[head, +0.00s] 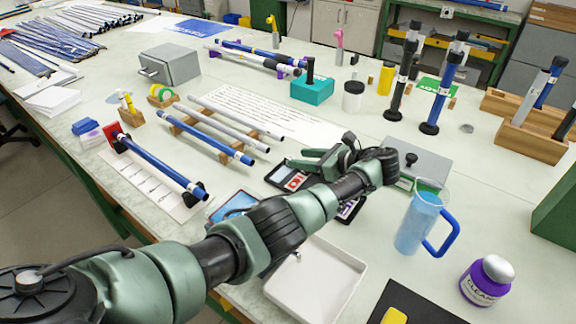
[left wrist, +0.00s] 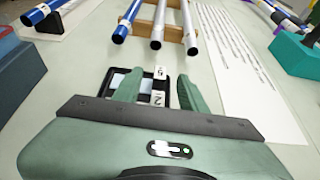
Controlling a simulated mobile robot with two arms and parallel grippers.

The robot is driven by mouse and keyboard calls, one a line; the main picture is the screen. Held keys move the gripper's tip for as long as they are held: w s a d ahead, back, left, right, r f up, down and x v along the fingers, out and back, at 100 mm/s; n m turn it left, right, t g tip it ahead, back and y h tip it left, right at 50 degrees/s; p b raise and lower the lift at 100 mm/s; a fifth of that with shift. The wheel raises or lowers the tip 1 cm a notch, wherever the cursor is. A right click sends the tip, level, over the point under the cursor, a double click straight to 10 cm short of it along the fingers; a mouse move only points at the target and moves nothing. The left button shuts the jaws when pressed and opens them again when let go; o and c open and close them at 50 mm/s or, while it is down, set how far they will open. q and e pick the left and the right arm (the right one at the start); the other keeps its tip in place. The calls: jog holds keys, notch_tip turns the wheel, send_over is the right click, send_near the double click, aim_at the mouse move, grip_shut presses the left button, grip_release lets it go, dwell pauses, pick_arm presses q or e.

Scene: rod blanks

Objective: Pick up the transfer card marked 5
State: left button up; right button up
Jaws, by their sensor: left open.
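The transfer card marked 5 (left wrist: 160,72) shows as a small white piece with a dark numeral in the left wrist view. A card marked 2 (left wrist: 157,98) lies just nearer. Both are in a dark-rimmed tray (left wrist: 173,85), whose edge also shows in the head view (head: 273,180). My left gripper (left wrist: 157,88) is open, its two green fingers apart on either side of the cards, with nothing held. In the head view my left gripper (head: 303,160) is over the tray, and my arm hides part of it. The right gripper is not in view.
Blue and grey rods (head: 208,136) lie on a wooden rack behind the tray. A printed sheet (head: 262,113) lies beyond. A blue jug (head: 418,220), a purple-labelled jar (head: 486,280) and a white tray (head: 318,283) stand nearer. A grey scale (head: 425,165) is to the right.

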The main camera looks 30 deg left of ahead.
aim_at(290, 157)
pick_arm(q)
jog(key=x, duration=0.4)
jog(key=shift+f, duration=0.1)
jog(key=shift+a+f, duration=0.15)
jog(key=shift+a, duration=0.15)
jog(key=shift+w, duration=0.1)
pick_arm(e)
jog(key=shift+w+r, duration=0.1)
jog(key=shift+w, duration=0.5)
pick_arm(q)
jog(key=shift+c, duration=0.3)
grip_shut()
jog(key=shift+d, duration=0.1)
